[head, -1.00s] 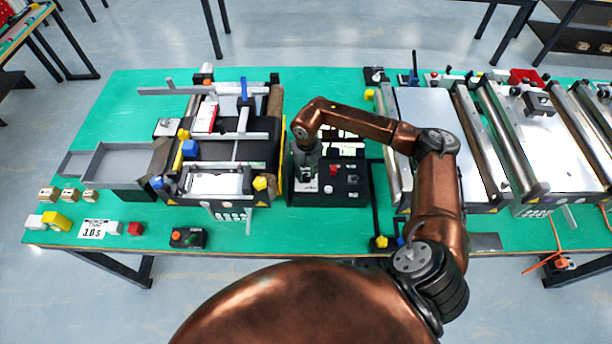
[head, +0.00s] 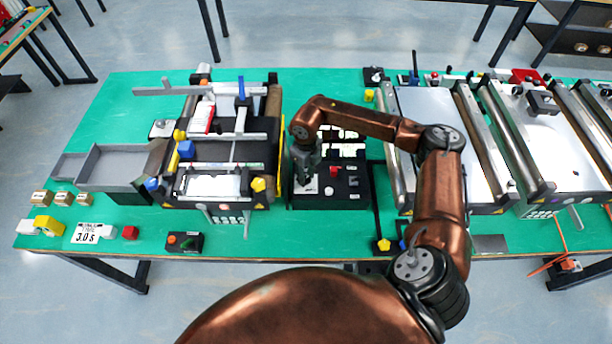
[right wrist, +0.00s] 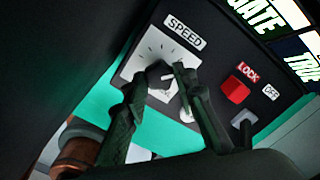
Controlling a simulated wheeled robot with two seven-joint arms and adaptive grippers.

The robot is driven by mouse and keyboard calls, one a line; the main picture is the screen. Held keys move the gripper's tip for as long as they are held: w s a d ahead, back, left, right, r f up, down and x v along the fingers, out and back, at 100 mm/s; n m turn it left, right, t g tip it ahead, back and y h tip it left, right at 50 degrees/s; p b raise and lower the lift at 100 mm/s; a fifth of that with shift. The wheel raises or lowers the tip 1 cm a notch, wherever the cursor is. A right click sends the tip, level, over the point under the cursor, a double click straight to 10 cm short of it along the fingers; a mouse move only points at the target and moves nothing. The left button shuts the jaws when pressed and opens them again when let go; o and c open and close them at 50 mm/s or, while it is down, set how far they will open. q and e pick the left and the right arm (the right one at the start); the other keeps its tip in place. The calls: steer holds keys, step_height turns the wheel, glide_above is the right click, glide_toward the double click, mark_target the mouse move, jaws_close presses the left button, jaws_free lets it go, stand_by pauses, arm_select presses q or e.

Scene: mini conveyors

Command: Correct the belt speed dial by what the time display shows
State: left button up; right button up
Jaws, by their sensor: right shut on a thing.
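The control box (head: 345,187) stands right of the small conveyor. Its speed dial shows in the right wrist view as a dark knob on a white plate (right wrist: 142,62) with tick marks, under a SPEED label (right wrist: 185,29). My right gripper (head: 306,180) points down over this dial. In the right wrist view its fingers (right wrist: 167,74) are closed on the knob and partly hide it, so its exact setting is unclear. My left gripper is not in view.
On the control box, a red LOCK switch (right wrist: 236,89) sits right of the dial. The small conveyor (head: 225,150) stands to the left with a red-and-white item (head: 203,117) on it. A larger conveyor (head: 425,125) stands right. A small box with an orange button (head: 185,242) lies in front.

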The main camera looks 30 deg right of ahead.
steer(key=o, duration=1.2)
steer(key=shift+c, duration=0.2)
step_height(320, 180, up, 12)
steer(key=shift+f, duration=0.1)
